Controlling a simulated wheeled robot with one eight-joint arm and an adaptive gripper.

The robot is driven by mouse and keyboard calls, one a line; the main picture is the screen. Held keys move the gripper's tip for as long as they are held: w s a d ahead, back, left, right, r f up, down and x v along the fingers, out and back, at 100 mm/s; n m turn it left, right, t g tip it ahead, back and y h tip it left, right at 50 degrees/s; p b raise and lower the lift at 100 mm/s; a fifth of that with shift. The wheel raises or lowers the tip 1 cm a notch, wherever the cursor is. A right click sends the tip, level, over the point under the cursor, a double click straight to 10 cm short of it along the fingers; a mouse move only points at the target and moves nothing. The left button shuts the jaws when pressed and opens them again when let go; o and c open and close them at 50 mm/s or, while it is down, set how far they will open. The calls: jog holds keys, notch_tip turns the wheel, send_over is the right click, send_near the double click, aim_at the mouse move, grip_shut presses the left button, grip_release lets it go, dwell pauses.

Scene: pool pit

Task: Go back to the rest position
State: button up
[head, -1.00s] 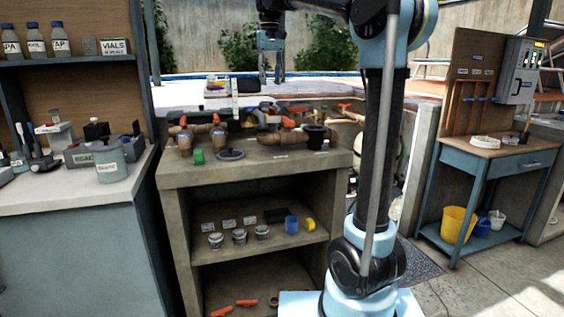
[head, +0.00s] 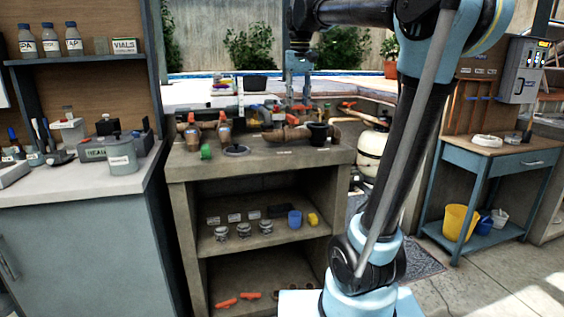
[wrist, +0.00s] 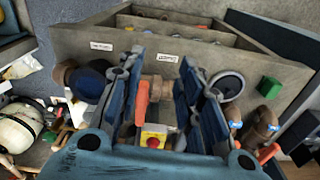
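My gripper (head: 298,98) hangs pointing down over the back of the concrete counter (head: 260,160) in the head view. In the wrist view its two blue fingers (wrist: 160,100) stand apart, with nothing held between them. An orange valve handle (wrist: 142,102) and a yellow box with a red button (wrist: 153,136) show through the gap, beyond the fingers. Parts of the pipework behind the fingers are hidden.
A grey cabinet (head: 75,225) is at left, a blue bench (head: 492,155) at right.

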jog(key=s+d+f, duration=0.4)
jog(key=s+f, duration=0.4)
jog(key=f, duration=0.4)
jog(key=s+d+f+m+t, duration=0.1)
jog(key=s+d+f, duration=0.4)
jog(key=s+f, duration=0.4)
jog(key=s+d+f+m, duration=0.1)
jog(key=s+d+f, duration=0.3)
jog(key=s+f, duration=0.4)
notch_tip(320, 180, down, 7)
jog(key=shift+s+d+r+t, duration=0.1)
jog(key=shift+s+d+t, duration=0.1)
jog(key=shift+d+t, duration=0.15)
jog(key=shift+w+f, duration=0.2)
jog(key=shift+w, duration=0.25)
